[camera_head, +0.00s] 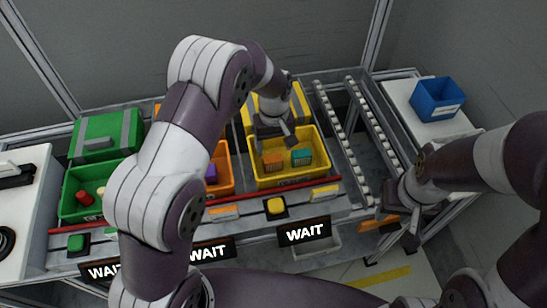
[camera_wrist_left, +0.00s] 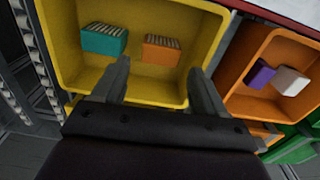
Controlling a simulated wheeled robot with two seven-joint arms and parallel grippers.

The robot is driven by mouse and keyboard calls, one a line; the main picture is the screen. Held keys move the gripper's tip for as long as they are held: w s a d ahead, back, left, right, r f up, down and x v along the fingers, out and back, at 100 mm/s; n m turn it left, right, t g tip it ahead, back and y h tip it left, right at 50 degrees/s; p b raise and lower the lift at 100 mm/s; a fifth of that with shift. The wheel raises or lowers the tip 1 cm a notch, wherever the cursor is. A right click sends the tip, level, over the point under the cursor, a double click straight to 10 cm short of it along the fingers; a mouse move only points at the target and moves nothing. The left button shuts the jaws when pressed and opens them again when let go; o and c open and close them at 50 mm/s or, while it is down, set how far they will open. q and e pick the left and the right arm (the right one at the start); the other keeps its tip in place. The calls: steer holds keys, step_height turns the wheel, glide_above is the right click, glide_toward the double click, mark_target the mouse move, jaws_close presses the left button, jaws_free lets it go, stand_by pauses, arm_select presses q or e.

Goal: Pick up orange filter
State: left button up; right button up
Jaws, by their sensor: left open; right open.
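The orange filter (camera_head: 272,161) lies in the yellow bin (camera_head: 262,184), to the left of a teal filter (camera_head: 301,157). In the left wrist view the orange filter (camera_wrist_left: 161,49) lies ahead of the fingers, between their lines, with the teal filter (camera_wrist_left: 104,40) to its left. My left gripper (camera_head: 275,140) is over the back part of the yellow bin, its open fingers (camera_wrist_left: 158,82) empty and apart from the filter. My right gripper (camera_head: 398,222) is at the right, beside the conveyor's front end, away from the bin.
An orange bin (camera_head: 224,188) with purple and white pieces stands left of the yellow bin, partly behind my left arm. A green bin (camera_head: 73,208) is further left. Roller rails (camera_head: 345,140) run to the right. A blue box (camera_head: 437,98) sits on the right table.

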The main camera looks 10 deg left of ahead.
mark_target(273, 159)
arm_select(q)
step_height(273, 159, down, 8)
steer(key=shift+a+r+p, duration=0.1)
steer(key=shift+r+p, duration=0.15)
steer(key=shift+p, duration=0.1)
steer(key=c, duration=0.7)
steer(key=shift+r, duration=0.15)
